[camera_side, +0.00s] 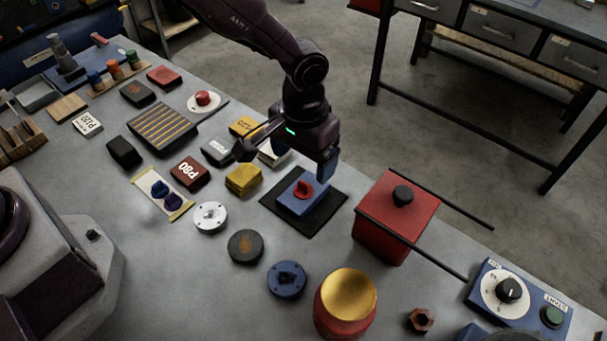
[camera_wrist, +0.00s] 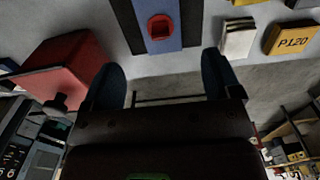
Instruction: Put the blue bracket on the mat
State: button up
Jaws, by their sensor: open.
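A flat blue block (camera_side: 289,203) with a red piece (camera_side: 303,188) on top lies on the black mat (camera_side: 270,204), inside its edges. I cannot tell for sure whether this block is the blue bracket. In the wrist view the blue block (camera_wrist: 167,45) and red piece (camera_wrist: 160,27) show at the top, with part of the mat (camera_wrist: 127,22) beside them. My gripper (camera_side: 287,163) is open over the far side of the mat. Its two blue fingertips (camera_wrist: 162,72) are wide apart with nothing between them. The block lies beyond the tips in the wrist view, apart from them.
A red box (camera_side: 396,222) with a black knob and dark rods stands close right of the mat. A yellow block (camera_side: 244,179) and P80 block (camera_side: 190,172) lie to the left. A blue disc (camera_side: 287,281) and gold-topped red cylinder (camera_side: 347,305) stand in front.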

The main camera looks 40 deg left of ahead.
jog(key=shift+r, duration=1.75)
jog(key=s+a+r+t, duration=0.1)
jog(key=a+r, duration=0.2)
jog(key=r, duration=0.3)
jog(key=s+a+r, duration=0.1)
jog(key=a+r, duration=0.3)
jog(key=r, duration=0.1)
jog(key=s+a+r+t, duration=0.2)
jog(key=s+a+r, duration=0.3)
jog(key=s, duration=0.4)
jog(key=s+a+r+t, duration=0.2)
jog(key=s+a+r, duration=0.3)
jog(key=s+a, duration=0.3)
jog(key=shift+s+a+r+t, duration=0.3)
jog(key=shift+s+r, duration=0.1)
jog(key=shift+s, duration=0.55)
